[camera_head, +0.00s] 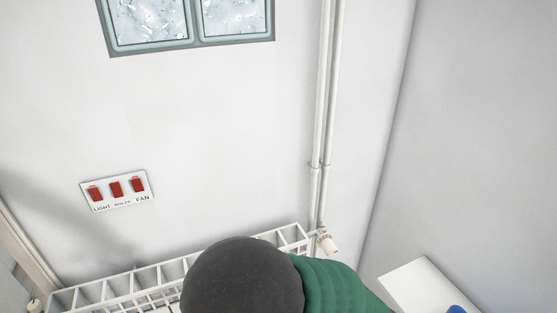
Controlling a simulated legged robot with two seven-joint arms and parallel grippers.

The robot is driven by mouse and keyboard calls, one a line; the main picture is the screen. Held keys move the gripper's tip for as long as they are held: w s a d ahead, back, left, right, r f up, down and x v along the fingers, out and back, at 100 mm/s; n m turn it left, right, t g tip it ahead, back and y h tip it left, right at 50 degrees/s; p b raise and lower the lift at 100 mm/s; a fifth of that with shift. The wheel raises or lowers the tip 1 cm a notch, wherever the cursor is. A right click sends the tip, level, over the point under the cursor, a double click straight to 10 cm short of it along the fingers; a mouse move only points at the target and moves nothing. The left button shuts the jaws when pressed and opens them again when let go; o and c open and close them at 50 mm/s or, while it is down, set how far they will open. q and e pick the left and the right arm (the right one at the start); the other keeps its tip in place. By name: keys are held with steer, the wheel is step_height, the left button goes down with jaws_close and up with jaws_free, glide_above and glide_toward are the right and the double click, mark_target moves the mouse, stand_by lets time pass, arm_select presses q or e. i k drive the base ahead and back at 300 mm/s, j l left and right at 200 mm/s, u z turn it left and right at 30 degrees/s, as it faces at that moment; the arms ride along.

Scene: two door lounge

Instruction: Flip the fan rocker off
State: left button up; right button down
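A white switch plate (124,204) is fixed to the wall at the left. It carries three red rockers in a row, labelled LIGHT, a small middle word that looks like BOILER, and FAN. The fan rocker (137,185) is the rightmost one, with a brighter red strip along its top edge. The light rocker (95,194) has a similar bright top edge, while the middle rocker (116,189) looks evenly dark red. The tilt of the rockers is too small to tell. Neither of my grippers is in view, and nothing covers the plate.
A white radiator (293,237) runs along the wall below the plate. A dark round shape (243,278) with a green ribbed part (328,286) hides some of it. White pipes (325,120) rise to its right. A white surface (422,287) is lower right. Wall around the plate is clear.

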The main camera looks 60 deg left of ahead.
mark_target(138, 186)
steer(key=u, duration=3.2)
